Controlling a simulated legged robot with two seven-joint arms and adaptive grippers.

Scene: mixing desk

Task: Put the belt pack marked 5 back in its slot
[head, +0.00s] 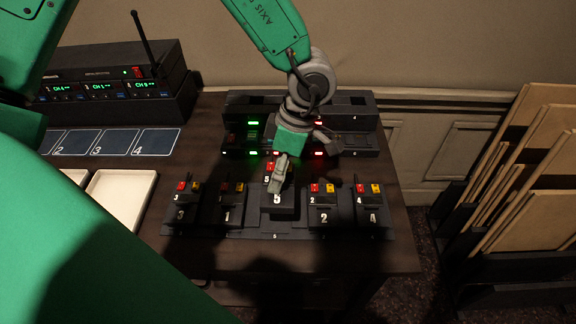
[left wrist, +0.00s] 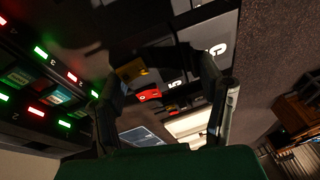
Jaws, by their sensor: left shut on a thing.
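The belt pack marked 5 (head: 277,200) is a black box at the middle of the front rack (head: 330,250), between packs 1 and 2. My left gripper (head: 279,172) reaches down from above and is shut on its upper part. In the left wrist view, the pack's front with the white 5 (left wrist: 215,50) shows at the fingertips (left wrist: 180,60). The rack edge below carries a small 5. The pack stands upright over that place; its bottom is in shadow, so I cannot tell whether it is fully seated. My right gripper is not in view.
Packs 3 (head: 182,210), 1 (head: 228,212), 2 (head: 323,212) and 4 (head: 371,212) stand close on both sides. A black unit (head: 355,112) with green and red lights is behind. A radio base (head: 105,88), numbered mat (head: 115,142) and white tray (head: 120,190) lie left.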

